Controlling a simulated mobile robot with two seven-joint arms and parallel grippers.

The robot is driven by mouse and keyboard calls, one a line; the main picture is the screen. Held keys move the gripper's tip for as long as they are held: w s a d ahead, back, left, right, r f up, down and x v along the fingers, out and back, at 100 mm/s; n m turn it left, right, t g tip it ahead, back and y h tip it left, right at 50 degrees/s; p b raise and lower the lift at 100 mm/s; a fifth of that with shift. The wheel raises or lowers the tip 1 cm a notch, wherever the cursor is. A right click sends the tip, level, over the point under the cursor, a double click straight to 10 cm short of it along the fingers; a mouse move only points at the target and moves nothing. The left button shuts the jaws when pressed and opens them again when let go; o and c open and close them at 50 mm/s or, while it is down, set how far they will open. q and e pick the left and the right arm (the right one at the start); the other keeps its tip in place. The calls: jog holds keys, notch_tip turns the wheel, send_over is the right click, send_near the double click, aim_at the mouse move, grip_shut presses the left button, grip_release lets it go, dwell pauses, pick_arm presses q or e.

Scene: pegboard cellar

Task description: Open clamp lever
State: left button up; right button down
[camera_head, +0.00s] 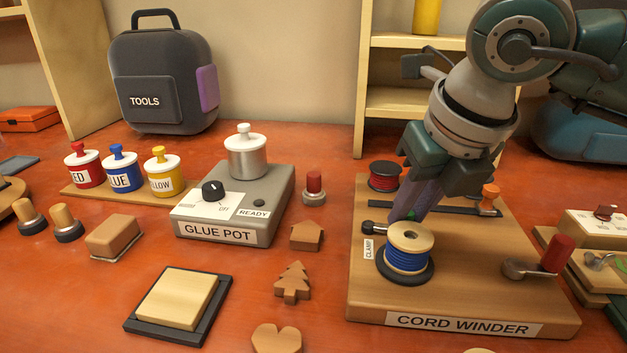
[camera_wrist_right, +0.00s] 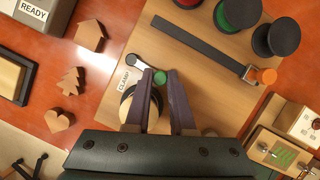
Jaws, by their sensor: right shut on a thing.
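The cord winder (camera_head: 470,285) is a wooden board with a spool of blue cord (camera_head: 407,250) near its front left. The clamp lever (camera_head: 376,229) is a short metal arm with a dark round end, beside the CLAMP label. In the right wrist view the lever (camera_wrist_right: 146,63) runs from its dark end to a green knob (camera_wrist_right: 159,77). My right gripper (camera_wrist_right: 160,75) is shut on this green knob, with one purple finger on each side. In the head view the right gripper (camera_head: 405,214) comes down just behind the blue spool, hiding most of the knob. My left gripper is out of view.
A red spool (camera_head: 384,176) and a dark bar (camera_head: 440,207) with an orange knob (camera_head: 489,197) lie behind the gripper. A red-handled crank (camera_head: 556,254) stands at the board's right. The glue pot (camera_head: 235,205) and wooden shapes (camera_head: 292,282) are to the left.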

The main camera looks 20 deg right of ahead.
jog(key=n+b, duration=0.1)
jog(key=w+n+y+b, duration=0.1)
jog(key=shift+d+f+n, duration=0.15)
jog(key=shift+d+n, duration=0.25)
jog(key=shift+w+d+n+y+b, duration=0.1)
jog(key=shift+w+n+y+b, duration=0.2)
jog(key=shift+n+b, duration=0.4)
jog(key=shift+w+d+n+y+b, duration=0.1)
jog(key=shift+w+n+y+b, duration=0.3)
jog(key=shift+n, duration=0.5)
jog(key=shift+s, duration=0.1)
jog(key=c, duration=0.8)
grip_release()
jog(key=shift+o, duration=0.2)
jog(key=shift+r, duration=0.2)
jog(key=v, duration=0.9)
jog(key=shift+r, duration=0.45)
